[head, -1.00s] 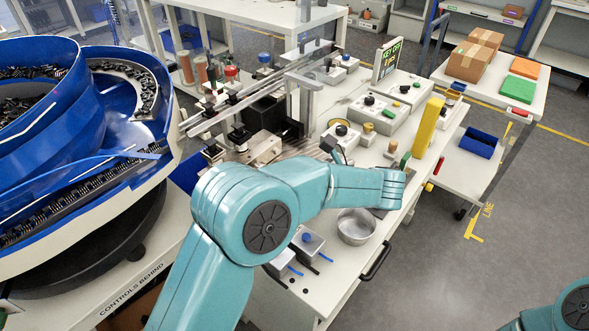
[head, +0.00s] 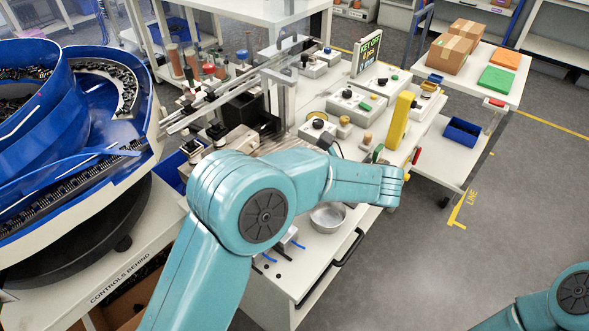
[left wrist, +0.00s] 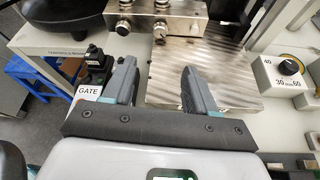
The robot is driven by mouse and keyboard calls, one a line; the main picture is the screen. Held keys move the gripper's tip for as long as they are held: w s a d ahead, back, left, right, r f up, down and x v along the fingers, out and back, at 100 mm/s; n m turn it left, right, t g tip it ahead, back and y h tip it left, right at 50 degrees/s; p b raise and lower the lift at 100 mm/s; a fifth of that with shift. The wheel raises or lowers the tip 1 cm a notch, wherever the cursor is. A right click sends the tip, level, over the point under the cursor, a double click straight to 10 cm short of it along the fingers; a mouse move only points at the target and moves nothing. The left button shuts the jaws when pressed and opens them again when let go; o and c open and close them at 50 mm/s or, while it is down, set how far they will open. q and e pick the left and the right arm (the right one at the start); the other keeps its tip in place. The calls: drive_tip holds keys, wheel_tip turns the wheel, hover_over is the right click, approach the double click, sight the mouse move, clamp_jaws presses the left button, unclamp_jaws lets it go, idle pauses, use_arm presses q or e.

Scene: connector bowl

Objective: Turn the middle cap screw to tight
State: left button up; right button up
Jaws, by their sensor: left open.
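In the left wrist view, a metal block (left wrist: 180,20) stands at the top with dark round screw heads along its front. One screw head (left wrist: 160,30) shows between my finger lines, and another screw head (left wrist: 123,27) sits to its left. I cannot tell for certain which is the middle cap screw. My left gripper (left wrist: 160,76) is open and empty, its two fingers short of the block and apart from it. In the head view my left arm hides its gripper. Only part of my right arm shows at the lower right; its gripper is out of view.
A bare metal plate (left wrist: 225,78) lies below the block. A GATE-labelled device (left wrist: 95,68) is close to the left finger, and a dial box (left wrist: 285,72) stands to the right. In the head view, a metal bowl (head: 328,217) and a yellow post (head: 400,120) stand near my left arm.

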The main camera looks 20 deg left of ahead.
use_arm(q)
drive_tip(key=s+a+n+g+h, duration=0.1)
drive_tip(key=a+n, duration=0.1)
drive_tip(key=n, duration=0.1)
drive_tip(key=a+n+g+h, duration=0.1)
drive_tip(key=a+n+h, duration=0.1)
drive_tip(key=a+n, duration=0.1)
drive_tip(key=s+a+f+n+g+h, duration=0.1)
drive_tip(key=a+n+g, duration=0.1)
drive_tip(key=n, duration=0.1)
drive_tip(key=shift+s+a+f+h+p, duration=0.1)
drive_tip(key=shift+s+a+h+p, duration=0.2)
drive_tip(key=shift+p, duration=0.1)
drive_tip(key=a+r+n+t+h+p, duration=0.1)
drive_tip(key=a+r+n+t+h, duration=0.35)
drive_tip(key=n, duration=0.95)
drive_tip(key=a+r+n+t+h, duration=0.1)
drive_tip(key=a+r+n+h, duration=0.55)
drive_tip(key=n, duration=0.75)
drive_tip(key=shift+y, duration=0.4)
drive_tip(key=x, duration=1)
drive_tip(key=s+x, duration=0.1)
drive_tip(key=x, duration=0.5)
drive_tip(key=shift+a+f, duration=0.1)
drive_tip(key=shift+f, duration=0.25)
drive_tip(key=shift+c, duration=0.4)
